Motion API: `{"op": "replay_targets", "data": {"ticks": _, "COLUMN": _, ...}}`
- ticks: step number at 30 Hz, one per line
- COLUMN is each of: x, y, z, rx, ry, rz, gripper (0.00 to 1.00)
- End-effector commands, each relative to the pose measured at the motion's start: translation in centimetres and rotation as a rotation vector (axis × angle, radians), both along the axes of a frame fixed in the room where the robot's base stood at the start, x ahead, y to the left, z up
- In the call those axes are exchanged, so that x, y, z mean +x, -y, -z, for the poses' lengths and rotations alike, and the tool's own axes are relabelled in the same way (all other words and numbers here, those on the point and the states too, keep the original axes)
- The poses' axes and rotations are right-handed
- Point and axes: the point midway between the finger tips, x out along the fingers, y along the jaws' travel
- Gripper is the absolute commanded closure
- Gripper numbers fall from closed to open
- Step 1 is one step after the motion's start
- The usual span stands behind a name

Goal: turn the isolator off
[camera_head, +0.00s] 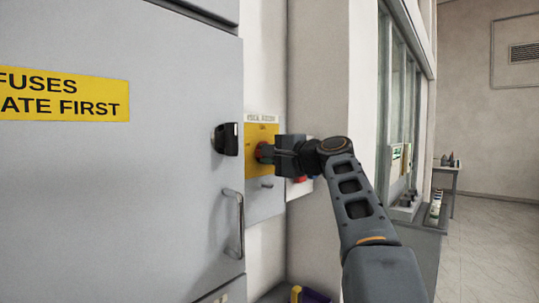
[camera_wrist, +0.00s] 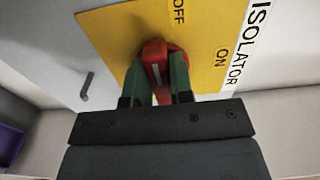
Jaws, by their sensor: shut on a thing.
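The isolator has a yellow plate (camera_wrist: 110,30) with the words OFF and ON and a red rotary handle (camera_wrist: 155,50). The plate also shows in the head view (camera_head: 262,132), on a grey box on the wall. My gripper (camera_wrist: 160,74) has its two green fingers on either side of the red handle and is shut on it. In the head view my gripper (camera_head: 266,151) reaches the plate from the right and hides most of the handle. A white line shows on the handle between the fingers; I cannot tell which label it points to.
A grey cabinet (camera_head: 110,200) with a black knob (camera_head: 227,139) and a bar handle (camera_head: 238,222) stands close on the left. A red item (camera_head: 300,179) shows behind my wrist. A purple bin (camera_head: 316,297) is low down. Open floor (camera_head: 490,250) lies at right.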

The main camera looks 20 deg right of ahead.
Motion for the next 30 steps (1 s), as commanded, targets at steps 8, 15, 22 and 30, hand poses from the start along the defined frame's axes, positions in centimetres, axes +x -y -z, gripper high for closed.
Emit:
{"op": "replay_targets", "data": {"ticks": 8, "x": 0.0, "y": 0.0, "z": 0.0, "rx": -0.002, "ry": 0.0, "rz": 0.0, "gripper": 0.56}}
{"op": "replay_targets", "data": {"ticks": 15, "x": 0.0, "y": 0.0, "z": 0.0, "rx": -0.001, "ry": 0.0, "rz": 0.0, "gripper": 0.53}}
{"op": "replay_targets", "data": {"ticks": 22, "x": -1.8, "y": 0.9, "z": 0.1, "rx": -0.001, "ry": 0.003, "rz": 0.004, "gripper": 0.53}}
{"op": "replay_targets", "data": {"ticks": 30, "x": -6.8, "y": 3.2, "z": 0.1, "rx": -0.001, "ry": 0.002, "rz": 0.006, "gripper": 0.53}}
